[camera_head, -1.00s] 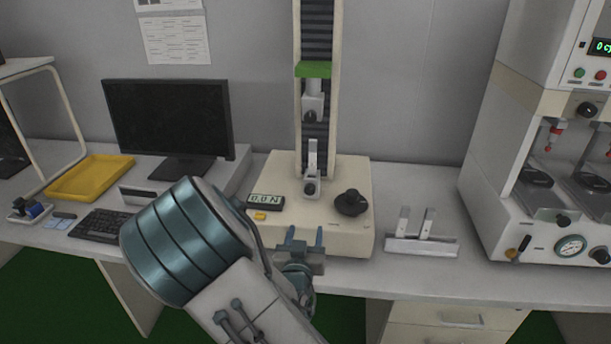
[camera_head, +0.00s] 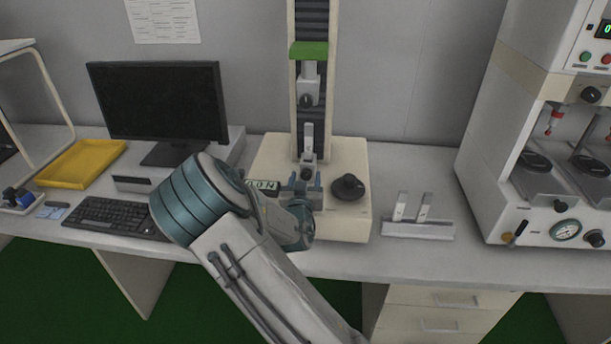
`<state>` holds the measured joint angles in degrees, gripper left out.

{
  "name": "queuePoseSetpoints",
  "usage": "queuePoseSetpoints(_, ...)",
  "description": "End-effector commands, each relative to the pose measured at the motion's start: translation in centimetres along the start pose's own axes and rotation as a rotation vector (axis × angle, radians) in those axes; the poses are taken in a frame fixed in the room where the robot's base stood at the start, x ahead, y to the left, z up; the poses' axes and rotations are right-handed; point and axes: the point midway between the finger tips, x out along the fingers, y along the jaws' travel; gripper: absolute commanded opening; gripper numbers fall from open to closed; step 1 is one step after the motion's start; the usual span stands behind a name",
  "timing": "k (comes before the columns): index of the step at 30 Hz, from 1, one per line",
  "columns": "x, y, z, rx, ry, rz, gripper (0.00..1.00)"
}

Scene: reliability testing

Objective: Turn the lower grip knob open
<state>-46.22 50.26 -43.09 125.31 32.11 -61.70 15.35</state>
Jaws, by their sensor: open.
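The lower grip (camera_head: 309,143) is a small grey clamp standing upright on the cream base of the tensile tester (camera_head: 345,215). Its dark knob (camera_head: 306,173) faces me near the clamp's foot. My gripper (camera_head: 302,182) is open, with its two blue-grey fingers pointing at the tester. In the picture the fingers stand on either side of the lower knob. I cannot tell whether they reach it or are still in front of it. The upper grip (camera_head: 307,92), with its own dark knob, hangs below the green crosshead (camera_head: 309,50).
A large black dial (camera_head: 348,187) sits on the base just right of my gripper. A display (camera_head: 263,187) is partly hidden by my arm. A metal specimen rack (camera_head: 417,229) stands to the right. A monitor (camera_head: 158,100) and keyboard (camera_head: 112,215) are left.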

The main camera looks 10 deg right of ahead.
Motion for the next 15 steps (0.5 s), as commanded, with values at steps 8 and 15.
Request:
queuePoseSetpoints(8, 1.02, 0.00, 0.03, 0.000, -0.001, 0.000, 0.52)
queuePoseSetpoints(15, 0.99, -0.01, 0.03, 0.000, -0.001, 0.000, 0.30)
